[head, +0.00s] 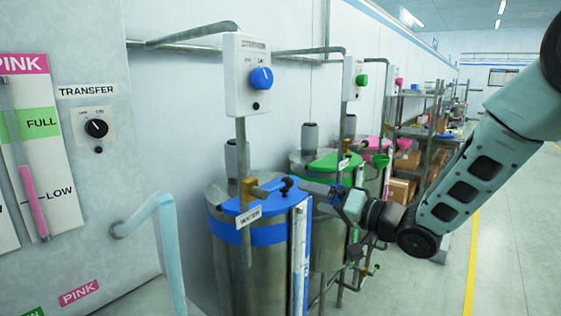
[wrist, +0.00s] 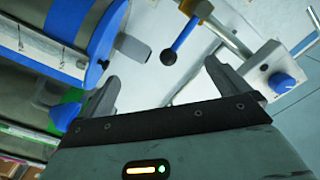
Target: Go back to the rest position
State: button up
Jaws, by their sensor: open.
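My gripper (head: 314,195) is at the front right of the blue-banded drum (head: 226,262) in the head view, at about lid height. In the wrist view my gripper (wrist: 165,88) has its two fingers spread wide with nothing between them. A blue lever (wrist: 183,37) with a black ball end lies just beyond the fingertips, apart from them. In the head view the lever (head: 268,196) sits on a brass valve (head: 248,190) on the drum's pipe. Whether a fingertip touches the drum is hard to tell.
A control box (head: 246,75) with a blue knob stands above the drum. Green-lidded (head: 330,160) and pink-lidded (head: 377,143) drums stand behind. A wall panel (head: 97,128) and light-blue pipe (head: 168,240) are at left. Shelves (head: 418,135) stand behind my arm; open floor (head: 515,240) lies right.

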jog(key=s+d+f+n+g+h, duration=0.2)
jog(key=s+g+h, duration=0.1)
jog(key=s, duration=0.8)
jog(key=s+d+f+n+g+h, duration=0.2)
jog(key=s+h, duration=0.4)
jog(key=s, duration=0.6)
jog(key=s+d+f+n+g+h, duration=0.2)
jog(key=s+f+g+h, duration=0.2)
jog(key=s, duration=0.8)
jog(key=shift+s+g+h, duration=0.25)
jog(key=shift+g+h, duration=0.05)
jog(key=shift+g, duration=0.7)
